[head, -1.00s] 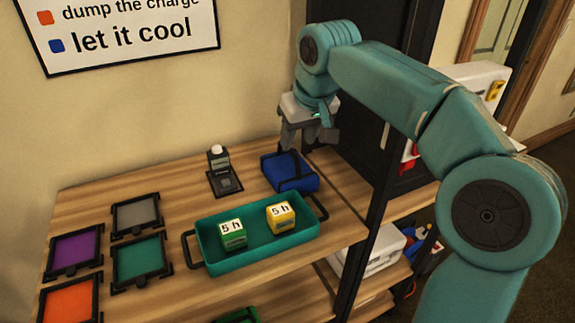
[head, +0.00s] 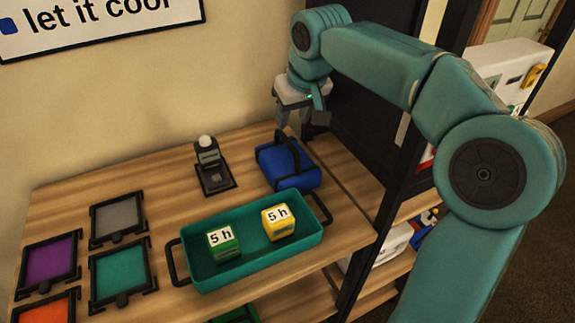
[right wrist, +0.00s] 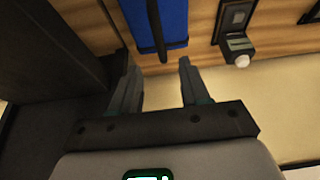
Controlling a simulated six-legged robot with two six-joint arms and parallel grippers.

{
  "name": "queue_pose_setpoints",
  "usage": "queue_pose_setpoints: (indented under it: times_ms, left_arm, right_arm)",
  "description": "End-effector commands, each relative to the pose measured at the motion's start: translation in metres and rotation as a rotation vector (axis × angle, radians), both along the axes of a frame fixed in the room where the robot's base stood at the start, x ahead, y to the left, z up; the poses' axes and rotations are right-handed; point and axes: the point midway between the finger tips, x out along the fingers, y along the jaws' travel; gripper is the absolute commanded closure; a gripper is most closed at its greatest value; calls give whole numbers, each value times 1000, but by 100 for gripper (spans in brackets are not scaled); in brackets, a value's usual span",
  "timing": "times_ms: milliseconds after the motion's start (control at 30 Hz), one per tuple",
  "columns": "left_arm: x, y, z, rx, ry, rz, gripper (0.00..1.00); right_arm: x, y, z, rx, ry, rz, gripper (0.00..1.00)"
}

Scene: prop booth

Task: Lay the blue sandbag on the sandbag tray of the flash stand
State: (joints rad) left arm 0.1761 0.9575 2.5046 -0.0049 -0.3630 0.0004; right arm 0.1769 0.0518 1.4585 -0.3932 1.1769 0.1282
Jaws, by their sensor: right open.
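The blue sandbag (head: 296,181), with a black strap handle over it, lies on the wooden shelf top behind the right end of a teal tray. The flash stand (head: 208,156), small with a white dome, stands to its left. A flat dark plate at its front (head: 216,184) looks like its sandbag tray and bears no bag. My right gripper (head: 300,122) is open and empty, just beyond the sandbag's far end. In the right wrist view the open fingers (right wrist: 160,68) point toward the sandbag (right wrist: 172,22), apart from it. My left gripper is not in view.
The teal tray (head: 218,279) holds a green (head: 223,243) and a yellow (head: 278,221) "5 h" cube. Coloured framed panels (head: 120,271) lie at the left. A dark upright post (head: 385,203) stands right of the shelf. Wood between sandbag and stand is clear.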

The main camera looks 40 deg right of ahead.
Motion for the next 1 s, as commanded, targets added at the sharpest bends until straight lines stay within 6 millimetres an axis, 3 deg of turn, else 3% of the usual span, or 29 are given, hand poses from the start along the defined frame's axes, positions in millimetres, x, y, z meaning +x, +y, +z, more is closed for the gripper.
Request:
queue_pose_setpoints:
  times_ms: [33, 200, 433, 633, 800, 1000]
  left_arm:
    - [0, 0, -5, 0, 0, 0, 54]
    - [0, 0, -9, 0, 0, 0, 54]
    - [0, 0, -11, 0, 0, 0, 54]
    - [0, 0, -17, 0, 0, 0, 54]
    - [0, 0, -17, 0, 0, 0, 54]
    - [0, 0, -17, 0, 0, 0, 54]
  right_arm:
    - [3, -1, -16, 1, 6, 0, 54]
    - [15, -5, -45, 0, 4, 0, 54]
    - [22, -9, -62, 1, 2, 0, 54]
    - [30, -12, -95, 1, 5, 0, 54]
    - [38, -15, -107, 1, 2, 0, 54]
    - [38, -15, -107, 0, 1, 0, 54]
